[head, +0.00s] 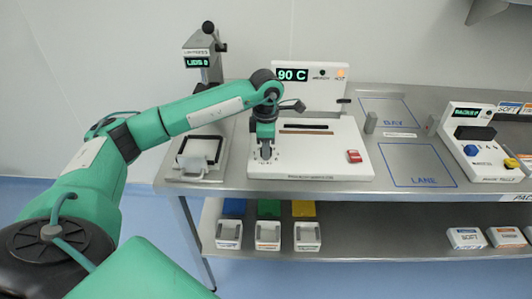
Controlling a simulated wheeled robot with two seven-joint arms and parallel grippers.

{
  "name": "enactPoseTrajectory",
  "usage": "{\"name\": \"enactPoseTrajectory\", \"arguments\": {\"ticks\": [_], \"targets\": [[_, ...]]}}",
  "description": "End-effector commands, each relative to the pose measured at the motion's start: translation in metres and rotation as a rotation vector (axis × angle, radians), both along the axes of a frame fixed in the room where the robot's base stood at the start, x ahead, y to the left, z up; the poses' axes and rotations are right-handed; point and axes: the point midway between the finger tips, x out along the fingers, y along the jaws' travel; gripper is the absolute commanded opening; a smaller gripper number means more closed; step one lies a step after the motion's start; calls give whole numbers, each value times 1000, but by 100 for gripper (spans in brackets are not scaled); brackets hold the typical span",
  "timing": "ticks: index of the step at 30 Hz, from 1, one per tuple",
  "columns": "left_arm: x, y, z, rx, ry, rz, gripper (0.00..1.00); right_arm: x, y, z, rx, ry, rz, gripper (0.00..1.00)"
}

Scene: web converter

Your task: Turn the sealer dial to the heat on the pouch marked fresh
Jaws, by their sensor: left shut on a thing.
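The white sealer (320,150) stands on the steel bench, and its green display (292,75) reads 90 C. My left gripper (266,154) points down at the front left of the sealer's top and is shut on a small part there, which I take to be the sealer dial. The gripper hides most of the dial, so its pointer and marks cannot be read. I cannot make out a pouch marked fresh. My right gripper is not in view.
A red switch (354,156) is on the sealer's front right. A device with a "LIDS 0" display (198,62) stands at left. Blue outlines mark BAY (393,112) and LANE (417,165); a small grey post (370,122) stands nearby. Another machine (470,140) is at right; bins (268,235) sit below.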

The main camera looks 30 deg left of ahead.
Motion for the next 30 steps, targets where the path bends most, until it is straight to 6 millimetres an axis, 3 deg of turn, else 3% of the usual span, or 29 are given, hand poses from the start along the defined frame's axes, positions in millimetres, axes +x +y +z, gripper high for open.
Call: {"name": "enactPoseTrajectory", "arguments": {"ticks": [15,30], "targets": [[1,1,1,1,-5,-370,9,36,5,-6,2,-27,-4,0],[1,1,2,1,-5,-461,9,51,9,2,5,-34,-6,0]]}}
